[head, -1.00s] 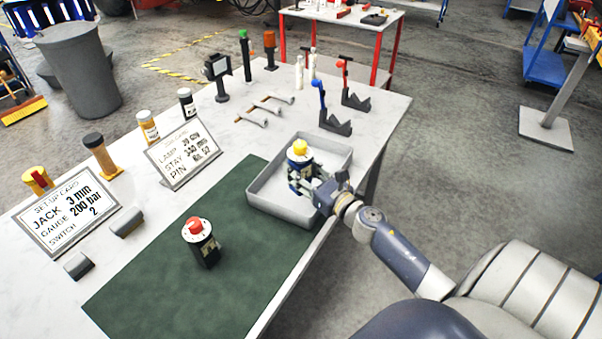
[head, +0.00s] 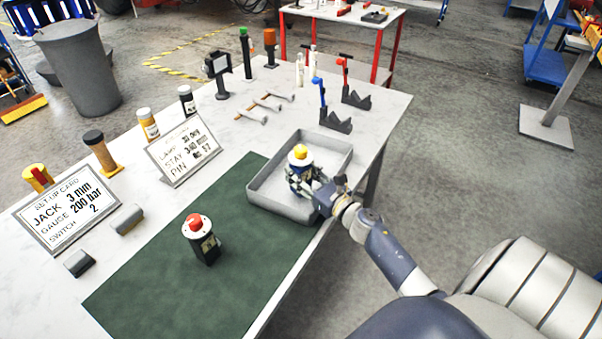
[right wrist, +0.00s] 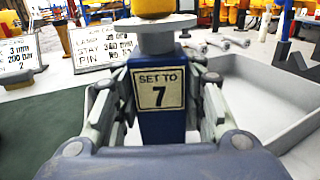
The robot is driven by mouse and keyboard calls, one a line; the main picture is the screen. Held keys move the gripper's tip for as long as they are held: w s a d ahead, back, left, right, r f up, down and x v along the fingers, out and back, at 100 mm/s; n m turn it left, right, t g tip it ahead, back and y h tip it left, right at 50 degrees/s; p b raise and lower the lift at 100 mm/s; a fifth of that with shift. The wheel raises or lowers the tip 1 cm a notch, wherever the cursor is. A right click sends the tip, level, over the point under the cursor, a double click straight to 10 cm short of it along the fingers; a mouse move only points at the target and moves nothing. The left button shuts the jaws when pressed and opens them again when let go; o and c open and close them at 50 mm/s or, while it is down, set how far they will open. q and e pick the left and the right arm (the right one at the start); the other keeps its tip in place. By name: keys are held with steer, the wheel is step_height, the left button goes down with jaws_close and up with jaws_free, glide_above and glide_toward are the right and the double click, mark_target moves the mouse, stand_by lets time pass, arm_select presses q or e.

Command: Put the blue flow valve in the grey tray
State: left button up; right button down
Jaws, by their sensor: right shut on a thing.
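The blue flow valve (head: 294,172) has a blue body, a white disc and a yellow knob on top. It stands upright within the outline of the grey tray (head: 270,205). My right gripper (head: 306,180) is shut on its body from the near right side. In the right wrist view the valve (right wrist: 160,127) shows a "SET TO 7" label, with my gripper's fingers on both sides. The tray wall (right wrist: 270,85) shows to the right there. The valve's underside is hidden, so I cannot tell whether it touches the tray floor. My left gripper is not in view.
A black valve with a red knob (head: 203,240) stands on the green mat (head: 150,285) left of the tray. Two cards (head: 68,212) (head: 185,150), bottles and stands are farther back. Blue-handled and red-handled clamps (head: 335,122) (head: 355,98) stand behind the tray.

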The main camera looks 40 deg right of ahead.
steer(key=shift+f+b, duration=0.4)
steer(key=shift+b, duration=0.1)
steer(key=c, duration=1)
jaws_free()
steer(key=shift+s+r+p, duration=0.1)
steer(key=shift+r+p, duration=0.7)
steer(key=shift+p, duration=0.25)
steer(key=s+b, duration=0.3)
steer(key=s, duration=0.9)
steer(key=shift+d+f+b, duration=0.2)
steer(key=shift+d+b, duration=0.2)
steer(key=shift+d, duration=0.05)
